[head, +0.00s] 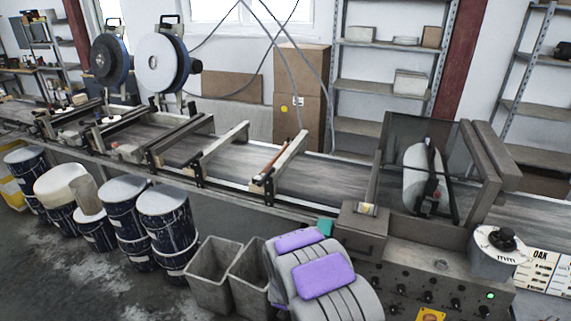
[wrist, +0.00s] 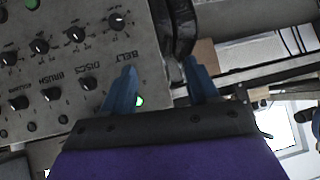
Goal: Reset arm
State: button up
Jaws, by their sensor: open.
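My gripper (wrist: 160,68) shows in the wrist view with its two blue fingers spread apart and nothing held between them. A grey control panel (wrist: 60,62) with rows of black knobs fills the left of that view, its lettering upside down. The left finger overlaps the panel in the picture; I cannot tell whether it touches. A dark curved part (wrist: 178,30) lies beyond the fingers. In the head view, grey and purple parts of my own arm are at the bottom middle, left of the control panel (head: 415,285). The fingers are not clear there.
The conveyor (head: 325,176) runs across the scene, with a machine housing (head: 493,165) and a dial (head: 500,242) at right. Grey bins (head: 213,272) and drums (head: 168,220) stand along its front. Shelves (head: 390,85) stand behind. Open floor (head: 95,280) is at lower left.

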jog(key=s+d+r+n+g+y, duration=0.25)
jog(key=s+r+g, duration=0.35)
jog(key=s+r, duration=1.35)
jog(key=s+d+r+g, duration=0.1)
jog(key=s+d+r, duration=0.1)
jog(key=s, duration=0.7)
jog(key=s+d+r+n+g, duration=0.1)
jog(key=s+d+r+g, duration=0.1)
jog(key=s+r, duration=0.3)
jog(key=s+d+r+g, duration=0.1)
jog(key=s+d+r, duration=0.2)
jog(key=s, duration=0.9)
jog(key=shift+s+r+g+h, duration=0.3)
jog(key=shift+s+r+h, duration=0.1)
jog(key=shift+r, duration=0.3)
jog(key=shift+n, duration=0.25)
